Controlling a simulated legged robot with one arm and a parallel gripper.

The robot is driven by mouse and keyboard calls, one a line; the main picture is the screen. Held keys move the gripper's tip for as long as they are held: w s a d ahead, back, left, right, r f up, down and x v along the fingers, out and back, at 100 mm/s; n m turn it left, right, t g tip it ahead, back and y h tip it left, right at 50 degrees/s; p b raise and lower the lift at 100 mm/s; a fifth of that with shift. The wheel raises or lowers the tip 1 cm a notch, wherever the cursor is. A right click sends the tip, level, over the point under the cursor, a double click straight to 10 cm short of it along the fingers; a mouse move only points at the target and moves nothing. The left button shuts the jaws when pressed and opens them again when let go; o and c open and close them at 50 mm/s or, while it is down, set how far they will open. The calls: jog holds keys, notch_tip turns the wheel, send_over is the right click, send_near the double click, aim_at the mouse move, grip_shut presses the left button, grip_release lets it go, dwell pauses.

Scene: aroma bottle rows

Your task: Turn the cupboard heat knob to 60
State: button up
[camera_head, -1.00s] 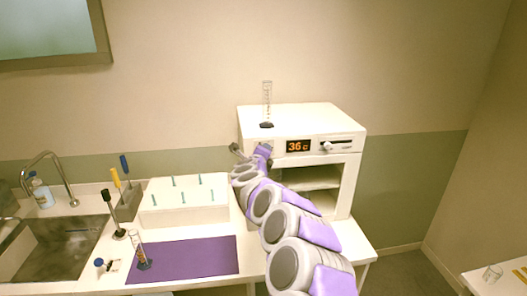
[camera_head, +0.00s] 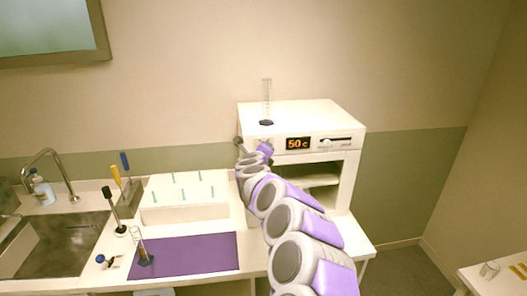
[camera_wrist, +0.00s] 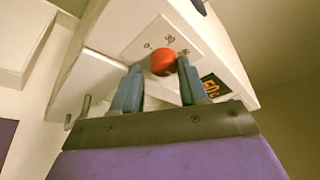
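The white heating cupboard (camera_head: 300,118) stands on the counter, and its orange display (camera_head: 298,143) reads 50 c. In the wrist view the red heat knob (camera_wrist: 163,62) sits on a pale side panel (camera_wrist: 185,38) with small markings too blurred to read. My gripper (camera_wrist: 160,66) is at the knob, its two blue-grey fingers apart. The right fingertip is close against the knob's edge; a small gap shows at the left fingertip. Firm contact cannot be told. In the head view my gripper (camera_head: 253,146) is at the cupboard's left side, and the knob is hidden.
A glass cylinder (camera_head: 267,103) stands on the cupboard. To the left are a white rack (camera_head: 185,213) with teal pegs, a purple mat (camera_head: 190,258) with another cylinder (camera_head: 141,250), and a sink (camera_head: 50,245). My arm crosses in front of the cupboard's open shelf space.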

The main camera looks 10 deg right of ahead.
jog(key=shift+o, duration=1.4)
jog(key=shift+w+f, duration=0.1)
jog(key=shift+w, duration=0.05)
jog(key=shift+o, duration=0.2)
jog(key=shift+r, duration=0.2)
jog(key=v, duration=1.7)
jog(key=shift+s+a, duration=0.15)
jog(key=shift+s, duration=0.05)
jog(key=shift+f, duration=0.1)
